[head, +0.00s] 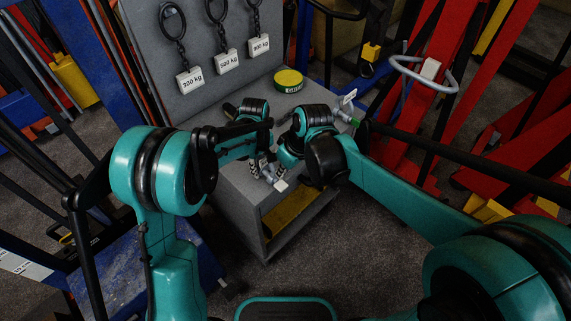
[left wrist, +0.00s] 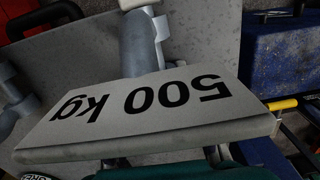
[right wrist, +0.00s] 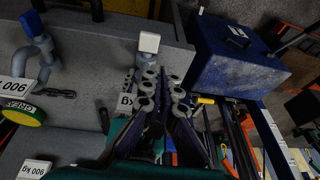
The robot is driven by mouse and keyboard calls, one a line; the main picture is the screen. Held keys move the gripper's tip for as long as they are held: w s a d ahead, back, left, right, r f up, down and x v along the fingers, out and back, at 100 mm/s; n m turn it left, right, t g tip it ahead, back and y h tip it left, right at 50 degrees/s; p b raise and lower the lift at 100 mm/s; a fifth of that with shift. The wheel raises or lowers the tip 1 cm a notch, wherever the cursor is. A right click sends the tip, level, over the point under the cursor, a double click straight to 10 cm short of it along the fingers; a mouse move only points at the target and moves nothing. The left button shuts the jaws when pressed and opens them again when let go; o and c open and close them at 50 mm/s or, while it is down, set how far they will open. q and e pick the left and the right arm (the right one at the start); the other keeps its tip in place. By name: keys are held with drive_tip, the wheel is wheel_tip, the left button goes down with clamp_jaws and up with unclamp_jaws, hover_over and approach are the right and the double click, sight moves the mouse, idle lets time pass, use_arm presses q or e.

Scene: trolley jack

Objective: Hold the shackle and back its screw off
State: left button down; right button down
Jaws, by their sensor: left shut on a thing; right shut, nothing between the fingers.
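A grey shackle (left wrist: 140,45) with a white block (right wrist: 148,42) at one end shows in both wrist views. A large white plate marked 500 kg (left wrist: 145,105) lies close across the left wrist view and hides the left fingertips. In the head view, my left gripper (head: 260,162) is shut on the shackle at the bench front, where only small grey parts and the white block (head: 281,185) show. My right gripper (right wrist: 161,78) is shut and empty, its fingertips just below the white block in its wrist view. I cannot tell whether they touch it.
The grey bench (head: 240,190) has a back panel with three hanging chains and kg tags (head: 228,62). A yellow-green tin (head: 288,80) stands on it. Blue and red equipment (head: 430,70) crowds both sides.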

drive_tip(key=v, duration=0.5)
drive_tip(key=shift+s+a+r, duration=0.1)
drive_tip(key=shift+s+a, duration=0.1)
drive_tip(key=shift+s, duration=0.05)
use_arm(q)
drive_tip(key=c, duration=1)
unclamp_jaws()
drive_tip(key=shift+r, duration=0.1)
